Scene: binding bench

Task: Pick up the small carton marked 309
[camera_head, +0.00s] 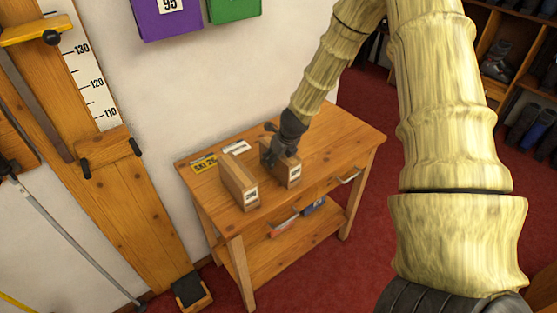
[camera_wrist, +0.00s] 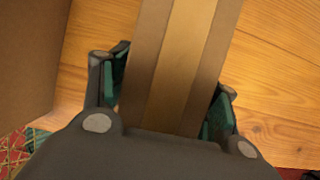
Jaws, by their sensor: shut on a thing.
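Two small brown cartons stand on the wooden table (camera_head: 330,135). My gripper (camera_head: 274,150) is at the right carton (camera_head: 290,173), reaching it from above and behind. In the wrist view my gripper (camera_wrist: 168,100) has a finger on each side of this carton (camera_wrist: 182,60), shut on it; a lighter tape strip runs along its top. The left carton (camera_head: 238,182) stands apart, and part of it shows at the left of the wrist view (camera_wrist: 28,60). Both cartons have white labels on their front ends, but the numbers are too small to read. I cannot tell whether the held carton touches the table.
A yellow sign (camera_head: 204,163) and a white card (camera_head: 236,147) lie behind the cartons. The table's right part is clear. Blue and red items (camera_head: 314,206) sit under the tabletop. A wooden measuring board (camera_head: 110,170) stands at left; shelves with boots (camera_head: 497,62) are at right.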

